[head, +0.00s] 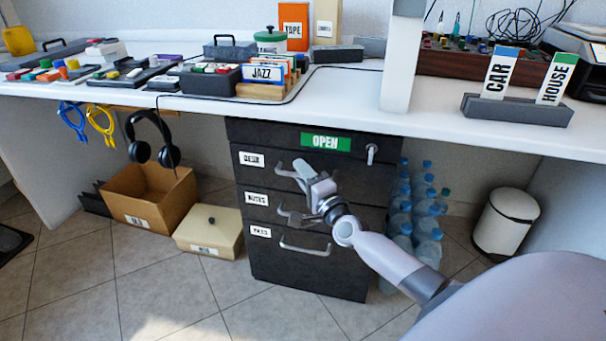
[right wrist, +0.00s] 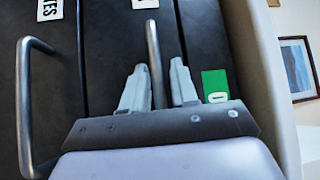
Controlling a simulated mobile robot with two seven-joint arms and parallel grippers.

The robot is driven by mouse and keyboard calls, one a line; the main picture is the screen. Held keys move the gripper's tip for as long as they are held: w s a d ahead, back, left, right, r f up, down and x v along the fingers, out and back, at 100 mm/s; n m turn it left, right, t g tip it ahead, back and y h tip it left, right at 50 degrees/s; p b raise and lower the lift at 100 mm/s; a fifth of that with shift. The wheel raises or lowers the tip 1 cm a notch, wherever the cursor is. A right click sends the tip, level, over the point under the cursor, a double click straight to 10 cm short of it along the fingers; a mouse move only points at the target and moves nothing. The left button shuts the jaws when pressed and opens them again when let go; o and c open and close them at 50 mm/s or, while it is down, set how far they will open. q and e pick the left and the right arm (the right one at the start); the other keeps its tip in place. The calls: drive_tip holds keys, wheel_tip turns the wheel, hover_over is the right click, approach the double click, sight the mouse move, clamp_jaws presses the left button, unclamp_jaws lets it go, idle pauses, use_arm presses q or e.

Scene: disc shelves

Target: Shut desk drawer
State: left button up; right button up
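A dark drawer cabinet (head: 345,265) stands under the white desk with several fronts, some labelled. The desk drawer (head: 270,160) is the upper labelled one. Its bar handle (head: 283,172) also shows in the right wrist view (right wrist: 154,55). My right gripper (head: 298,176) is at this handle. In the right wrist view its two fingers (right wrist: 160,88) are apart, one on each side of the bar, which lies nearer the left finger. I cannot tell whether they touch. The drawer front looks about flush with its neighbours. My left gripper is not in view.
A green OPEN sign (head: 325,142) and a small lock handle (head: 371,153) are above the drawer. Water bottles (head: 425,215) stand right of the cabinet. A lidded box (head: 208,232) and a cardboard box (head: 150,195) stand left. The desk top (head: 345,90) overhangs the cabinet.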

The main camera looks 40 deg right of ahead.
drive_tip(key=shift+s+f, duration=0.2)
drive_tip(key=shift+s, duration=0.3)
use_arm(q)
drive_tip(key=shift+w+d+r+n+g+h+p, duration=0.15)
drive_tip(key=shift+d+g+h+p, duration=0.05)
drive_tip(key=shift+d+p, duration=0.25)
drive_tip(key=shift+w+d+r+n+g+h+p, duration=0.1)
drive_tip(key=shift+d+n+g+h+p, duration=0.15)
drive_tip(key=shift+p, duration=0.25)
use_arm(e)
drive_tip(key=s, duration=0.6)
drive_tip(key=shift+a+f, duration=0.25)
